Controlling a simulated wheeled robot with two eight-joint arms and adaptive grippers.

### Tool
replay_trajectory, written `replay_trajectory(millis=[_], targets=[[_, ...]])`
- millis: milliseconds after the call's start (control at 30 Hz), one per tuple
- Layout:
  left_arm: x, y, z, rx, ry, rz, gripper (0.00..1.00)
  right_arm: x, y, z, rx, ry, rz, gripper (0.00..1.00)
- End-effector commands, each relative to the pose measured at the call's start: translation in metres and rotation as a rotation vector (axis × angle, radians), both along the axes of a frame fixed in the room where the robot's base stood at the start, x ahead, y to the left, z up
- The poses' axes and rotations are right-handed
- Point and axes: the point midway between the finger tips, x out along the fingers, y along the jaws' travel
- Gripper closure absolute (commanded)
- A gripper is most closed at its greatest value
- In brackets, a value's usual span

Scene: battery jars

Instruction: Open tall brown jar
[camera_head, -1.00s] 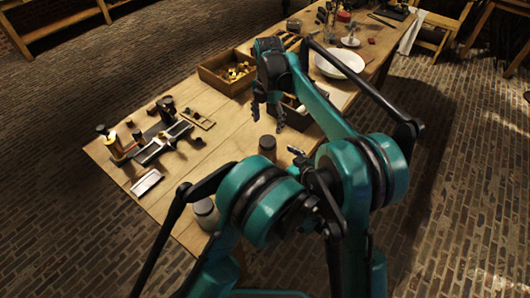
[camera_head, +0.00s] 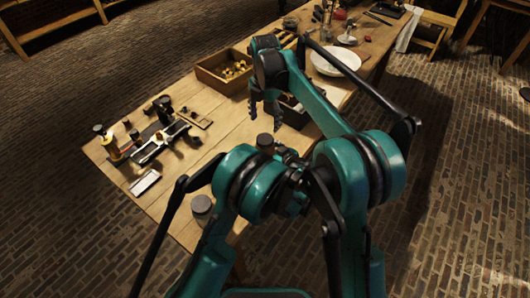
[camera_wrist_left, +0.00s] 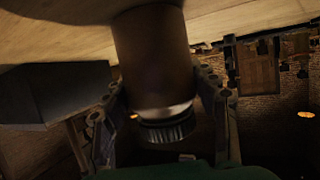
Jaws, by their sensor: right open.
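The brown jar (camera_head: 265,143) stands on the table near its front edge in the head view, partly hidden by my left arm. My left gripper (camera_head: 280,152) is beside it. In the left wrist view, which shows things upside down, the brown jar (camera_wrist_left: 155,55) with its black ridged lid (camera_wrist_left: 167,130) is between the two fingers of my left gripper (camera_wrist_left: 165,105). Whether both fingers press on it is unclear. My right gripper (camera_head: 264,106) is open and empty, fingers pointing down above the table beyond the jar.
A second, greyish jar (camera_head: 202,208) stands at the near table edge. A wooden box (camera_head: 222,78) with small yellow items, a tool assembly (camera_head: 155,140) and a white plate (camera_head: 335,60) are farther back. The table is bare between the tool assembly and the brown jar.

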Motion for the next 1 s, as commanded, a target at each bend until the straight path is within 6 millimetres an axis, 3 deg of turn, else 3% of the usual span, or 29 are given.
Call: replay_trajectory(millis=[33,167,333,467,1000], targets=[[-0.0001,0.0001,-0.0003,-0.001,0.001,0.000,0.66,0.0000,0.0000,0.0000,0.000,0.000,0.000,0.32],[-0.0001,0.0000,-0.0004,-0.001,0.001,0.000,1.00,0.0000,0.0000,0.0000,0.000,0.000,0.000,0.32],[-0.0003,0.0001,-0.0005,-0.002,0.001,0.001,1.00,0.0000,0.0000,0.0000,0.000,0.000,-0.063,0.32],[-0.0003,0.0000,-0.0006,-0.002,0.001,0.001,1.00,0.0001,0.0001,-0.0001,0.000,0.000,-0.253,0.32],[-0.0005,0.0001,-0.0008,-0.002,0.002,0.001,1.00,0.0004,0.0003,-0.0001,-0.001,0.000,-1.552,0.32]])
